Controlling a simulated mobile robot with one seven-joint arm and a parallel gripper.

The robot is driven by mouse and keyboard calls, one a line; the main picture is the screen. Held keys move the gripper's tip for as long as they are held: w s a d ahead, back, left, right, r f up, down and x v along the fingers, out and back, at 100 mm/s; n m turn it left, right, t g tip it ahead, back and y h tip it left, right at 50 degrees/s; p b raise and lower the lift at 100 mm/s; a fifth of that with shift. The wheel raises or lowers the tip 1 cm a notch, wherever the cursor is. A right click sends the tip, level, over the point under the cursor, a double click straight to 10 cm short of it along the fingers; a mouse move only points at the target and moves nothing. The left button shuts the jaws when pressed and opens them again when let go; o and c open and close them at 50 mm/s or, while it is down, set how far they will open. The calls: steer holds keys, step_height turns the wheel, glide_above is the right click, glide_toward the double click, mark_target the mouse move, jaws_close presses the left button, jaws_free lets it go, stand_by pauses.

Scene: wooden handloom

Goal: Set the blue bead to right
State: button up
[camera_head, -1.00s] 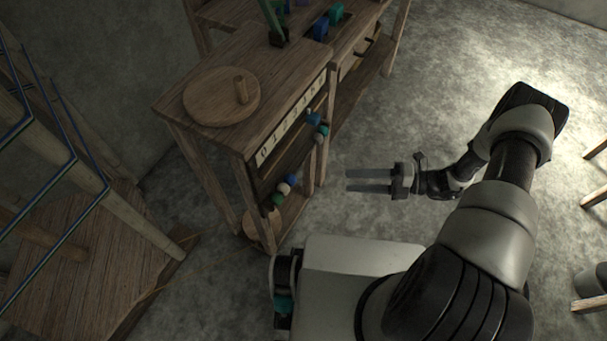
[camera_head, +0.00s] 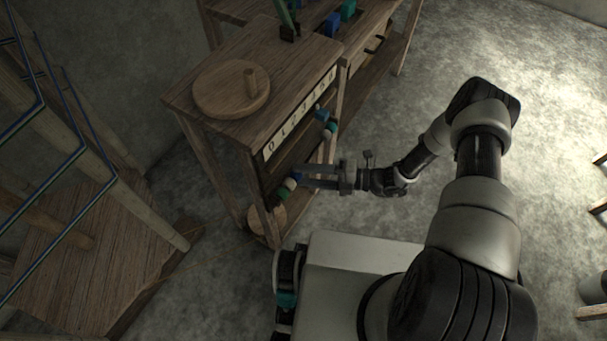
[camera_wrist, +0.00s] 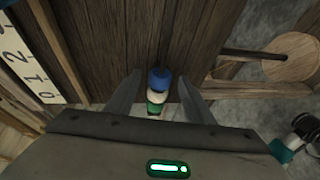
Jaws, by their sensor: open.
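The blue bead (camera_wrist: 160,79) shows between my two fingertips in the wrist view, with a white bead (camera_wrist: 157,97) and a green bead (camera_wrist: 155,109) in a row beside it. I cannot tell whether the fingers reach around it or stop just short. In the head view this blue bead (camera_head: 298,177) is at the front of the wooden cabinet, partly covered by my fingers. My gripper (camera_head: 308,175) is open, reaching left to the lower bead row. Another blue bead (camera_head: 321,114) sits higher up, above a teal bead (camera_head: 330,127).
A number strip (camera_head: 300,112) runs along the cabinet's top edge (camera_head: 222,58). A lower disc (camera_head: 266,219) is near the floor. A wooden frame (camera_head: 90,240) stands left.

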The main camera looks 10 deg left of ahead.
steer(key=shift+a, duration=0.45)
steer(key=shift+c, duration=0.3)
